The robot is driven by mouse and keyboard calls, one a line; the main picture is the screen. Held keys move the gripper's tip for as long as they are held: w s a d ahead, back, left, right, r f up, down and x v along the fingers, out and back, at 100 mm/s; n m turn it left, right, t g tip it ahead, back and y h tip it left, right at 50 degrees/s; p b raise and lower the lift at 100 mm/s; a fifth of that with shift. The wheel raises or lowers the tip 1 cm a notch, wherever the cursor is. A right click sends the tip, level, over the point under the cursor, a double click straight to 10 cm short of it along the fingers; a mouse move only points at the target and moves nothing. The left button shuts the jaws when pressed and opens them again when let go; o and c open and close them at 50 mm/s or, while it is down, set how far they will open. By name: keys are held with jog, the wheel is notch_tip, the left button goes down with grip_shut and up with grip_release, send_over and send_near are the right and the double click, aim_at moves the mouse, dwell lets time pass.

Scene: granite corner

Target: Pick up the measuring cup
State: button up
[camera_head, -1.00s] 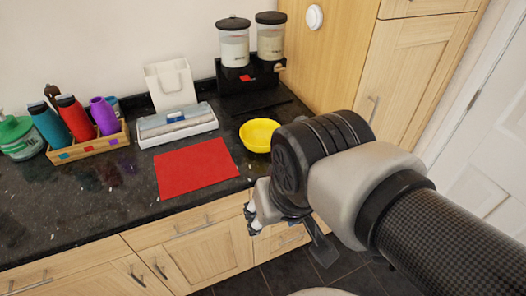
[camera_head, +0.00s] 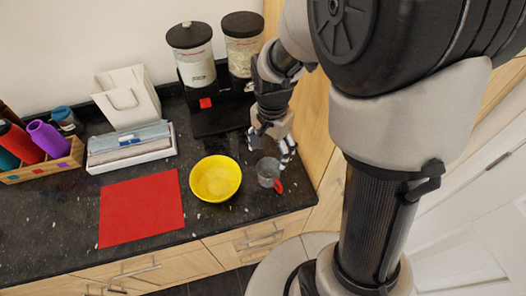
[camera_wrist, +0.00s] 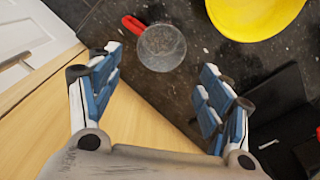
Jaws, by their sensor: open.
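The measuring cup (camera_head: 268,172) is small and clear grey with a red handle. It stands on the dark counter near its right front corner, just right of the yellow bowl. In the wrist view the cup (camera_wrist: 161,47) lies ahead of the fingertips, with its red handle pointing to the upper left. My gripper (camera_head: 273,145) is over the counter, just behind and above the cup. In the wrist view my gripper (camera_wrist: 160,85) has its blue-padded fingers wide apart with nothing between them. The cup appears apart from the fingers.
A yellow bowl (camera_head: 215,179) sits close left of the cup. A red mat (camera_head: 141,207), a white box (camera_head: 131,147) and a bottle rack (camera_head: 45,172) are farther left. Dispensers (camera_head: 192,55) stand at the back. A wooden cabinet (camera_head: 318,125) bounds the right side.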

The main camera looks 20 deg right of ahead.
jog(key=b, duration=0.2)
send_near(269, 172)
jog(key=shift+s+a+f, duration=0.15)
jog(key=shift+s+f, duration=0.65)
jog(key=f, duration=0.1)
jog(key=f+b, duration=0.1)
jog(key=f, duration=0.2)
jog(key=shift+s+a+f+b, duration=0.2)
jog(key=shift+a+b, duration=0.1)
jog(key=shift+b, duration=0.1)
jog(key=shift+w+f, duration=0.1)
jog(key=shift+f, duration=0.25)
jog(key=shift+r, duration=0.1)
jog(key=shift+c, duration=0.2)
jog(key=c, duration=0.8)
